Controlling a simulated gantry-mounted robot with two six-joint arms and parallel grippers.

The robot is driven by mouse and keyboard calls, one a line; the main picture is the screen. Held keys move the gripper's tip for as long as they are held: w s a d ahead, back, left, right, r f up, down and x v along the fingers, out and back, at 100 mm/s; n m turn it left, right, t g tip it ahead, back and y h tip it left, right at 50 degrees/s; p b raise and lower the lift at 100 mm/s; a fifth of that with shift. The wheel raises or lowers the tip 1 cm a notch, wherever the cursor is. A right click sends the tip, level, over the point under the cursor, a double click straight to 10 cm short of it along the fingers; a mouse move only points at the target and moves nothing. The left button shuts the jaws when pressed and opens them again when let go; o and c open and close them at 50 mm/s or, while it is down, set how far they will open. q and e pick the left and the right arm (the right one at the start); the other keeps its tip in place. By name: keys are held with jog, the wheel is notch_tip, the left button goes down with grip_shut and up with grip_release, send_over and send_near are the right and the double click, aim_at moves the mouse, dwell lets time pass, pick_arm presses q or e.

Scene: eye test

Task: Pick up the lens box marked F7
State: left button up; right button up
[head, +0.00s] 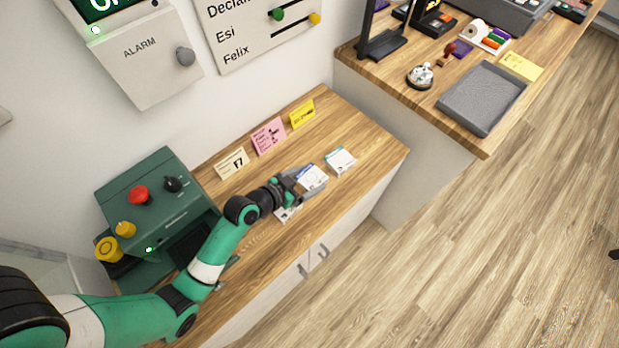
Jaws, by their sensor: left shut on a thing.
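My left gripper (293,187) is over the wooden counter and shut on a small white box with a blue edge (312,177). The fingers are at the box's left side. A white box with a teal edge (341,160) lies to the right, apart from the gripper. Another white box with green (287,213) lies just below the gripper, partly hidden by it. The print on the boxes is too small to read, so I cannot tell which is marked F7. My right gripper is not in view.
Cream (232,163), pink (268,136) and yellow (301,113) cards stand along the wall. A green machine with a red button (138,194) stands at left. A higher desk at upper right holds a grey tray (482,97) and a bell (420,76). The counter's right end is clear.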

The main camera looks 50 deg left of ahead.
aim_at(308, 180)
pick_arm(q)
notch_tip(308, 180, up, 3)
jog(key=shift+r+p, duration=0.2)
jog(key=shift+p, duration=0.8)
jog(key=d+r+p, duration=0.5)
jog(key=d+r, duration=0.4)
jog(key=d, duration=0.5)
jog(key=shift+s+r, duration=0.2)
jog(key=shift+r, duration=0.05)
